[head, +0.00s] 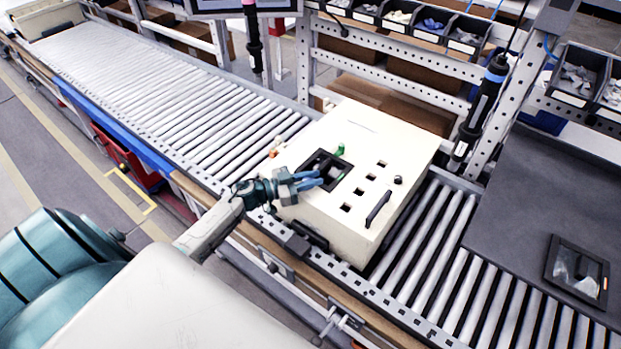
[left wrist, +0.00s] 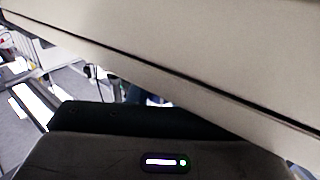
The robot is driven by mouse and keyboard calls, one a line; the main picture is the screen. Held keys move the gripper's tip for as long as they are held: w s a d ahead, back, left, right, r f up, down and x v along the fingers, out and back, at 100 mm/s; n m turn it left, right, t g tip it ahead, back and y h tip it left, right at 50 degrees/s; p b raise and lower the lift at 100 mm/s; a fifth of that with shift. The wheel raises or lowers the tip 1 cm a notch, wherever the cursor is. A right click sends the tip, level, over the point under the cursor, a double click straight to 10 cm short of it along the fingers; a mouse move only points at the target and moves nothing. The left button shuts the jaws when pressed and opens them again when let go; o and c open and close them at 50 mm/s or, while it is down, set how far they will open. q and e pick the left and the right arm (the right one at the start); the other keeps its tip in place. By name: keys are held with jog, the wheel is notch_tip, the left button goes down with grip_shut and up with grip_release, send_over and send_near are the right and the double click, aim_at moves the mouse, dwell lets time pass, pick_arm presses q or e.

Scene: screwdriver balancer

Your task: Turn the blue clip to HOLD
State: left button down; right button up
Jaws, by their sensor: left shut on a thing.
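My left gripper (head: 308,181) reaches in over the near left edge of a cream box (head: 365,130) on the roller conveyor. Its blue-grey fingers are shut at a black-rimmed square opening (head: 341,162) in the box top. What they hold is too small to make out. A dark screwdriver (head: 480,110) hangs at the right behind the box, with a blue band (head: 495,75) near its top. I cannot tell whether this band is the blue clip, and no HOLD mark is readable. The left wrist view shows mostly a close beige surface (left wrist: 200,60). My right gripper is not in view.
A second dark tool (head: 254,42) hangs at the back. Parts bins (head: 400,14) line the rack behind the box. A dark mat (head: 530,200) with a black-framed tray (head: 577,270) lies at the right. The rollers (head: 170,95) left of the box are clear.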

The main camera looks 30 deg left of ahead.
pick_arm(q)
jog(key=shift+s+d+m+g+h, duration=0.1)
jog(key=shift+m+g+h, duration=0.45)
jog(key=shift+h, duration=0.25)
jog(key=c, duration=1.3)
grip_release()
jog(key=shift+f, duration=0.1)
jog(key=shift+s+a+b, duration=0.15)
jog(key=shift+a+b, duration=0.05)
jog(key=shift+b, duration=0.2)
jog(key=b+v, duration=0.4)
jog(key=v, duration=0.6)
jog(key=shift+s+a, duration=0.1)
jog(key=shift+a, duration=0.05)
